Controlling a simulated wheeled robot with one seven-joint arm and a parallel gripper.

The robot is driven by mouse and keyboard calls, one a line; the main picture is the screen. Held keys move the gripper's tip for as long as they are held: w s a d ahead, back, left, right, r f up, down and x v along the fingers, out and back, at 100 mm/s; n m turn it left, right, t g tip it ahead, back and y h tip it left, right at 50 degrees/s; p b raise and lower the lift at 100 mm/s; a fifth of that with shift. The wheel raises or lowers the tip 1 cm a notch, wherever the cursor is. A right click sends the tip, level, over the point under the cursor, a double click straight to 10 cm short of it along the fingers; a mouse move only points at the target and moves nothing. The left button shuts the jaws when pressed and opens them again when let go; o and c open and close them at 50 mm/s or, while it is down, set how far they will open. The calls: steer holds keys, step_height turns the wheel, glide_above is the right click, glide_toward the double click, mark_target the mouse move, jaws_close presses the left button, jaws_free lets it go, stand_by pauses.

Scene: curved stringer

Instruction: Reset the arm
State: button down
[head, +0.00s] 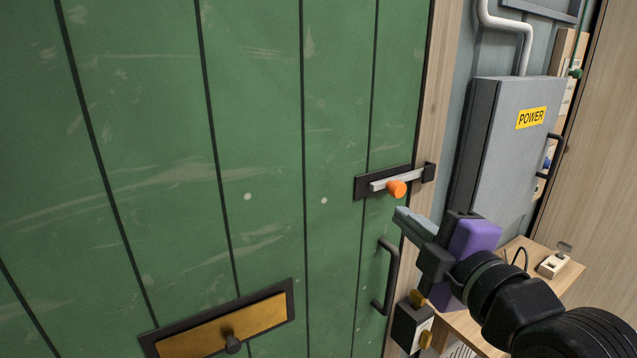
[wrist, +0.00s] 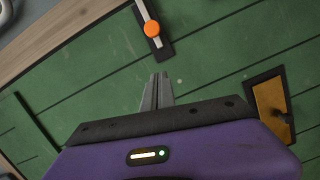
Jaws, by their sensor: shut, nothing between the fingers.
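My gripper (head: 408,217) is shut and empty, its grey fingers pointing left toward the green door. It stands in front of the door's right edge, just below the bolt's orange knob (head: 396,188), and looks apart from it. In the wrist view my gripper's fingertips (wrist: 159,76) are together, with the orange knob (wrist: 152,28) ahead of them. My arm comes in from the lower right of the head view.
The green door (head: 262,120) has a dark pull handle (head: 389,275) and a brass plate (head: 220,325) with a knob. A grey power box (head: 505,150) hangs right of the door. A small wooden shelf (head: 563,279) with a switch (head: 553,263) lies behind my arm.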

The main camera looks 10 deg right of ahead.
step_height(320, 180, up, 4)
steer(key=d+r+m+t, duration=0.1)
steer(key=m+t, duration=0.1)
steer(key=m, duration=0.2)
steer(key=s+a+f+m+g, duration=0.1)
steer(key=s+f+m, duration=0.3)
steer(key=s+f, duration=0.6)
steer(key=s+a+f+m+g, duration=0.1)
steer(key=s+f+m, duration=0.3)
steer(key=s+f, duration=0.7)
steer(key=s+a+f+m+g+h, duration=0.1)
steer(key=s+f+m, duration=0.3)
steer(key=s+f, duration=0.6)
steer(key=s+a+g, duration=0.1)
steer(key=s, duration=0.4)
steer(key=shift+s+f+g, duration=0.3)
steer(key=shift+s+f, duration=0.05)
steer(key=shift+a, duration=0.1)
